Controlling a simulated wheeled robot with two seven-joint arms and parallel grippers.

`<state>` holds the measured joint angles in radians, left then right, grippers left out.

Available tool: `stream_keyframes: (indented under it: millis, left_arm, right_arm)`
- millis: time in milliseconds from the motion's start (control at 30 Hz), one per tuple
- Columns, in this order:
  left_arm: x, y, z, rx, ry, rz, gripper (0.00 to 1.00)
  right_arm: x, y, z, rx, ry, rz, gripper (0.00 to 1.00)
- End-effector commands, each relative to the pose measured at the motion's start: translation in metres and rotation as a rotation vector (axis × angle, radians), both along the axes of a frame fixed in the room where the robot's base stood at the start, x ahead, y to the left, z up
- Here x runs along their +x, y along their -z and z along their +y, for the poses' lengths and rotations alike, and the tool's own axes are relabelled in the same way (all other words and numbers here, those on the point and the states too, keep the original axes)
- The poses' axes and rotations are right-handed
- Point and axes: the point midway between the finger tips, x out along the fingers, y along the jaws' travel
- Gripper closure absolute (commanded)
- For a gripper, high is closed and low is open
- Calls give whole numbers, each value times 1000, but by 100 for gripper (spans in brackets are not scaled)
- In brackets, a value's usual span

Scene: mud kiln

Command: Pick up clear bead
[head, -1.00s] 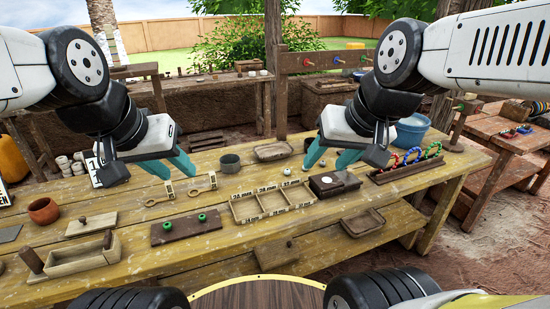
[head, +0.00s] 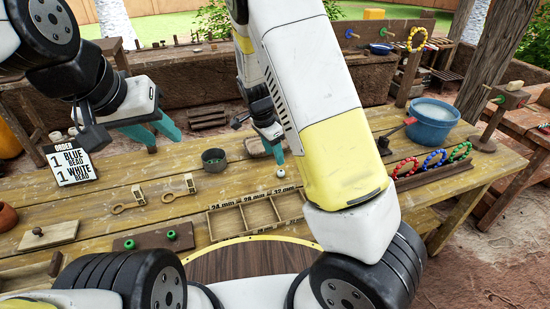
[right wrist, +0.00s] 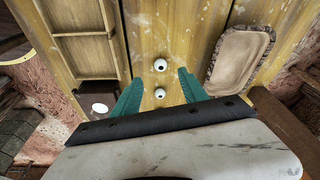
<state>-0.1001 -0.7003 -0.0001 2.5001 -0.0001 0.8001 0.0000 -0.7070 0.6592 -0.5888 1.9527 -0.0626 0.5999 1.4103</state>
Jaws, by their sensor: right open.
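Two small pale beads with dark holes, an upper bead (right wrist: 160,65) and a lower bead (right wrist: 160,94), lie on the wooden table in the right wrist view. I cannot tell which is clear. One pale bead (head: 281,171) shows in the head view just below my right gripper (head: 270,150); the arm hides much around it. In the wrist view the teal fingers of the right gripper (right wrist: 160,92) are apart, with the lower bead seen between them and the upper one beyond. My left gripper (head: 155,132) is open and empty above the table's left side.
A divided tray (head: 243,216) with size labels stands in front of the bead. A metal cup (head: 214,160) is to the left, and a shallow dish (right wrist: 240,58) lies beside the beads. An order sign (head: 70,163) and a blue bucket (head: 431,124) stand farther out.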

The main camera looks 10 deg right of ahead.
Motion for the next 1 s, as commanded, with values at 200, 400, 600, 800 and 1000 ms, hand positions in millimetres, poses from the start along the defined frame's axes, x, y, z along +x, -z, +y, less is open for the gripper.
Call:
stream_keyframes:
  millis: [200, 400, 600, 800, 1000]
  left_arm:
    - [0, 0, 0, 0, 0, 0, 64]
    - [0, 0, 0, 0, 0, 0, 64]
    - [0, 0, 0, 0, 0, 0, 64]
    - [0, 0, 0, 0, 0, 0, 64]
    - [0, 0, 0, 0, 0, 0, 64]
  right_arm:
    - [7, 22, -3, -41, 42, -11, 49]
    - [9, 44, -9, -39, 43, -11, 49]
    - [10, 72, -18, -38, 43, -9, 49]
    - [12, 88, -22, -37, 40, -12, 49]
    - [12, 88, -22, -37, 40, -13, 49]
